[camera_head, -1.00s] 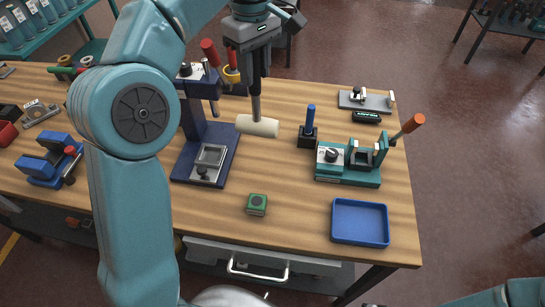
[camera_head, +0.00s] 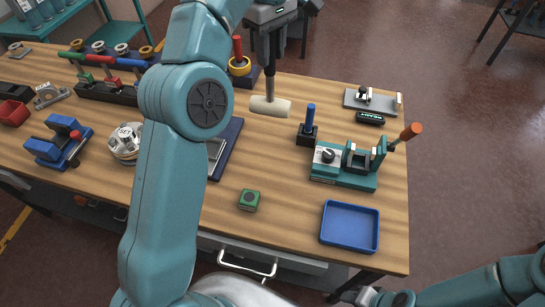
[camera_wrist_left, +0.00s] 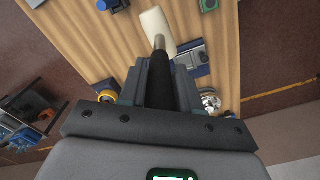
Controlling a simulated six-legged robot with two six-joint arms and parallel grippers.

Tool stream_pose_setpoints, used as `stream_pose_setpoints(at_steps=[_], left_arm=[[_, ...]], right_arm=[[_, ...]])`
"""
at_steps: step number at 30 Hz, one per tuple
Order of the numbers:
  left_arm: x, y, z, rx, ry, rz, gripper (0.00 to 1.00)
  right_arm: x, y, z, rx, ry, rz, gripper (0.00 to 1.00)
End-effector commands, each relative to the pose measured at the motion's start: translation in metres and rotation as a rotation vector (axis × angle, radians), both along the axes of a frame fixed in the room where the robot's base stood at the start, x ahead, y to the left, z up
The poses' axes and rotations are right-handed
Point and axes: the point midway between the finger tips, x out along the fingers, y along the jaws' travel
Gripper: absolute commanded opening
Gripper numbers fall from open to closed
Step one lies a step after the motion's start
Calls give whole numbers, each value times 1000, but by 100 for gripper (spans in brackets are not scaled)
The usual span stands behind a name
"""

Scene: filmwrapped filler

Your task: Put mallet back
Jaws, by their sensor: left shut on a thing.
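The mallet (camera_head: 270,107) has a pale cylindrical head and a dark handle. My left gripper (camera_head: 267,52) is shut on the handle and holds the mallet with its head hanging down over the rear middle of the bench. In the left wrist view the mallet's pale head (camera_wrist_left: 156,28) shows beyond the fingers, with the handle between them. Part of my right arm is at the lower right of the head view; its jaw state is unclear.
On the wooden bench (camera_head: 300,220) are a teal fixture (camera_head: 345,165), a blue tool in a black block (camera_head: 308,130), a blue tray (camera_head: 350,226), a green block (camera_head: 249,200) and a yellow-ringed holder (camera_head: 240,66). My left arm hides part of a dark blue stand (camera_head: 227,145).

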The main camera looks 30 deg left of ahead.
Motion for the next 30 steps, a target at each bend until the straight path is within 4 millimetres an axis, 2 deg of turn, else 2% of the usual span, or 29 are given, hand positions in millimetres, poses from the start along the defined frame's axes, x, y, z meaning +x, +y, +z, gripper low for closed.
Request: stream_pose_setpoints(at_steps=[5,8,11,15,21,25,30], left_arm=[[2,-3,-3,0,-1,-5,0],[3,-4,-12,0,0,-7,0],[3,-4,-34,-1,1,-7,0],[3,-4,-74,0,3,-6,0],[3,-4,-126,0,3,-4,0],[3,-4,-151,-1,0,-5,0],[4,-4,-167,0,-1,-4,0]], right_arm=[[0,0,2,0,0,0,43],[0,0,-3,0,0,1,43],[0,0,-18,0,0,1,43],[0,0,-37,0,0,0,43],[0,0,-46,0,0,0,43],[0,0,-46,0,0,1,43],[0,0,-45,0,0,0,43]])
